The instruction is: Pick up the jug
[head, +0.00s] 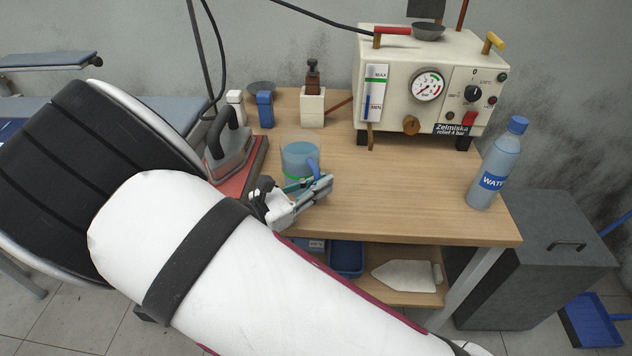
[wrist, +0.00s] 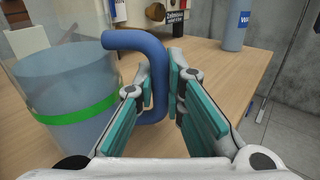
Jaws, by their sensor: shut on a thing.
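The jug (head: 300,157) is a clear bluish vessel with a green band and a blue handle. It stands upright on the wooden table, near its front left part. In the wrist view the jug (wrist: 65,100) fills the left side, and its blue handle (wrist: 154,62) runs down between my fingers. My gripper (head: 322,186) is at the right side of the jug. In the wrist view my gripper (wrist: 163,88) is shut on the handle, with a teal pad on each side. The jug's lower part is partly hidden by my gripper in the head view.
An iron (head: 228,150) on a red pad is left of the jug. Small bottles stand at the back. The wooden table (head: 420,200) is clear right of the jug.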

